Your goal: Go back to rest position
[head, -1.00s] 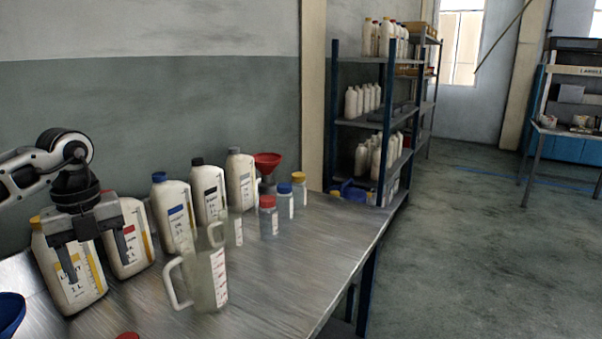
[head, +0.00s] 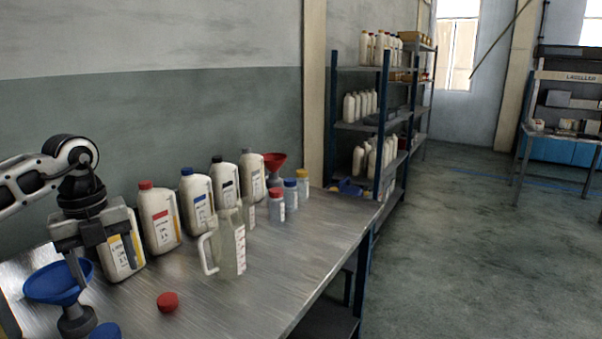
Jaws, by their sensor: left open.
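My left gripper (head: 97,237) hangs at the left of the head view, fingers pointing down, open and empty. It is in front of the yellow-marked white bottle (head: 121,260) and hides part of it; I cannot tell if they touch. A blue funnel (head: 45,283) stands below and left of the gripper on a dark base. A red cap (head: 167,301) lies on the metal table (head: 290,262). A clear measuring jug (head: 230,250) stands upright near the table's middle. My right gripper is not in view.
White bottles with red (head: 158,215), blue (head: 196,200), black (head: 224,182) and grey (head: 251,175) caps line the wall side. Small jars (head: 291,195) and a red funnel (head: 275,163) stand behind. The table's right side is clear. Shelves (head: 360,126) stand beyond.

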